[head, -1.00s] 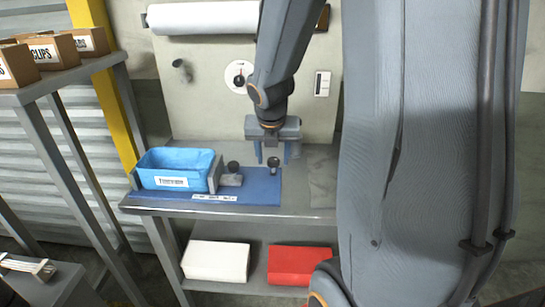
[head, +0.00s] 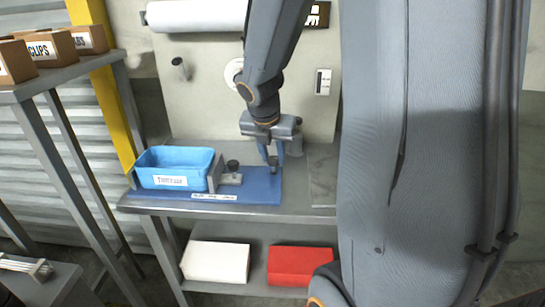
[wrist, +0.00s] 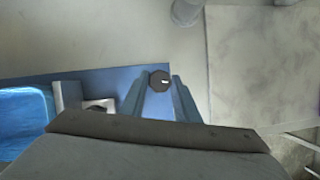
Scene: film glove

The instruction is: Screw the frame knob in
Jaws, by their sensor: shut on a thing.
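My gripper (head: 272,160) points down over the right end of the blue board (head: 262,198) and is shut on a small dark knob (head: 273,162). In the wrist view the knob (wrist: 159,81) shows as a dark round cap with a small pale mark, between the two blue fingertips (wrist: 159,84). The fingers partly hide it in the head view, and I cannot tell whether it touches the board. A grey clamp-like frame (head: 230,179) with another dark knob (head: 233,165) on top stands left of my gripper, beside the blue bin (head: 176,168).
The blue bin, with a white label, sits on the board's left part. A flat grey panel (head: 322,178) lies right of the board. A white box (head: 215,262) and a red box (head: 299,266) are on the shelf below. The back wall holds a white roll (head: 197,17).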

